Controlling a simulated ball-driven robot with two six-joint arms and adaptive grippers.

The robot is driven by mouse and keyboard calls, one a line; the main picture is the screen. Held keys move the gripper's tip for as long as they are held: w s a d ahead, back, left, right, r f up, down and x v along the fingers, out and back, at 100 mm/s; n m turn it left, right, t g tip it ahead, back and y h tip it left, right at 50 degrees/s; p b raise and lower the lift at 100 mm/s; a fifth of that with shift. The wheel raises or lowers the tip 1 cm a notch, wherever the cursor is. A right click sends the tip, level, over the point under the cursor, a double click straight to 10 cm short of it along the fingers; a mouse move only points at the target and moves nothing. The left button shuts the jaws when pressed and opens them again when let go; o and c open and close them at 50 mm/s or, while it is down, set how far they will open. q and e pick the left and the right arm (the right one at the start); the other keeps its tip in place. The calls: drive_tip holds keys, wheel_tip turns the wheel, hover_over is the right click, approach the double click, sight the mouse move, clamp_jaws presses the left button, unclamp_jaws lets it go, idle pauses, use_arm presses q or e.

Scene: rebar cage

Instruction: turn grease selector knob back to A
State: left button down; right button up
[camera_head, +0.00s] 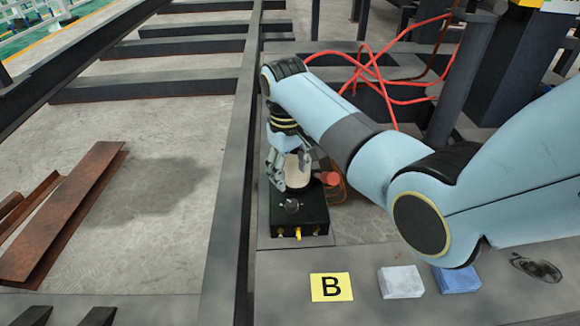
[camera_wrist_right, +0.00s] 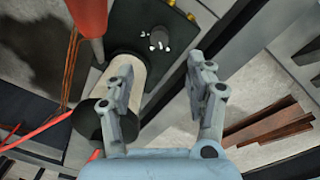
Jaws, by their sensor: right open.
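The grease selector knob (camera_head: 292,205) is a small dark knob on top of a black box (camera_head: 313,214) with yellow fittings on its front. In the right wrist view the knob (camera_wrist_right: 158,40) shows pale marks around it. My right gripper (camera_head: 288,178) is open just behind and above the knob. In the wrist view its fingers (camera_wrist_right: 157,85) stand apart with nothing between them, and the knob lies beyond the gap, clear of both. The knob's setting is too small to read. My left gripper is not in view.
A beige cylinder (camera_wrist_right: 128,78) with a dark end stands beside the knob, and one finger overlaps it in view. A red part (camera_head: 330,179) and red hoses (camera_head: 372,68) are nearby.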

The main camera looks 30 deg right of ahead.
drive_tip(key=shift+r, duration=0.4)
drive_tip(key=m+b, duration=0.2)
drive_tip(key=m, duration=1.6)
hover_over(293, 203)
drive_tip(key=shift+t+y, duration=0.3)
drive_tip(key=shift+y, duration=0.1)
drive_tip(key=f, duration=0.5)
drive_tip(key=shift+s+f, duration=0.2)
drive_tip(key=shift+f, duration=0.1)
wheel_tip(293, 203, down, 6)
drive_tip(key=b, duration=0.3)
drive_tip(key=shift+w+r, duration=0.1)
drive_tip(key=shift+r, duration=0.1)
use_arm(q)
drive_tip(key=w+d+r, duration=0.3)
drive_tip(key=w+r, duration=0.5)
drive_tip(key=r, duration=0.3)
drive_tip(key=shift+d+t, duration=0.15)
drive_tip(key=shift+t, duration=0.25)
use_arm(e)
drive_tip(key=shift+w+f, duration=0.15)
drive_tip(key=shift+f, duration=0.15)
